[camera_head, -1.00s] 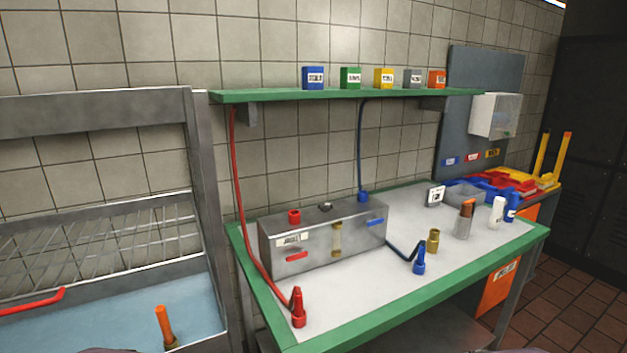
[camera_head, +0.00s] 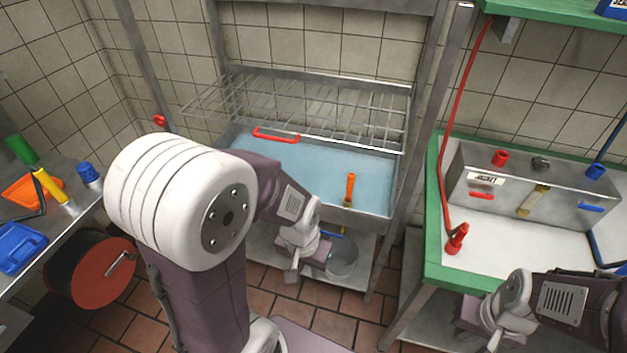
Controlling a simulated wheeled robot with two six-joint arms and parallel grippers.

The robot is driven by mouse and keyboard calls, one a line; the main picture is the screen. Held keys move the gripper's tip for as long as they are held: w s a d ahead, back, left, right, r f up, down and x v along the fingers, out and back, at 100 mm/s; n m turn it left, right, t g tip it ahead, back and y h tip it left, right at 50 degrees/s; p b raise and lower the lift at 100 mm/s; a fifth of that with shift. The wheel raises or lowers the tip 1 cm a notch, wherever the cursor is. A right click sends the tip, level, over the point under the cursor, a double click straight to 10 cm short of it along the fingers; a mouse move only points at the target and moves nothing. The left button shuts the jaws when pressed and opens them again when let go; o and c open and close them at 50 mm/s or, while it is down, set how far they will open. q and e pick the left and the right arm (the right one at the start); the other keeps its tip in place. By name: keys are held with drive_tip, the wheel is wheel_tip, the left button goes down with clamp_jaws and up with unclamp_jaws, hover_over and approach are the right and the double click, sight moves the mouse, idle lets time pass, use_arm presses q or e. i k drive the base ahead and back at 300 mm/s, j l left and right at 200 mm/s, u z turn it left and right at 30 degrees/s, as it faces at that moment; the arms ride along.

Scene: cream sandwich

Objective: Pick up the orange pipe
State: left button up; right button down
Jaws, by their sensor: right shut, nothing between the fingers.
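The orange pipe (camera_head: 350,187) stands upright at the front right edge of the sink with blue water (camera_head: 330,170). Its lower end has a brownish fitting. My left gripper (camera_head: 292,272) is in front of the sink, left of the pipe and lower in the picture, apart from it. Its fingers are small and partly hidden, so I cannot tell how they stand. My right gripper (camera_head: 496,340) is at the lower right, by the front edge of the green-edged table (camera_head: 432,230), shut and empty, far from the pipe.
A bucket (camera_head: 342,258) stands on the shelf below. A red nozzle (camera_head: 456,239) and a metal box (camera_head: 520,190) are on the right table. A left counter holds several tools.

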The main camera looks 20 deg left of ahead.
sight(351, 176)
drive_tip(key=u, duration=0.55)
drive_tip(key=i+j, duration=0.15)
drive_tip(key=j, duration=0.25)
drive_tip(key=i+j+z, duration=0.15)
drive_tip(key=j, duration=0.2)
drive_tip(key=i+j, duration=0.15)
drive_tip(key=j, duration=0.25)
drive_tip(key=i+j+z, duration=0.15)
drive_tip(key=j, duration=0.25)
drive_tip(key=i+j, duration=0.15)
drive_tip(key=j, duration=0.25)
drive_tip(key=i+j+z, duration=0.1)
drive_tip(key=j, duration=0.3)
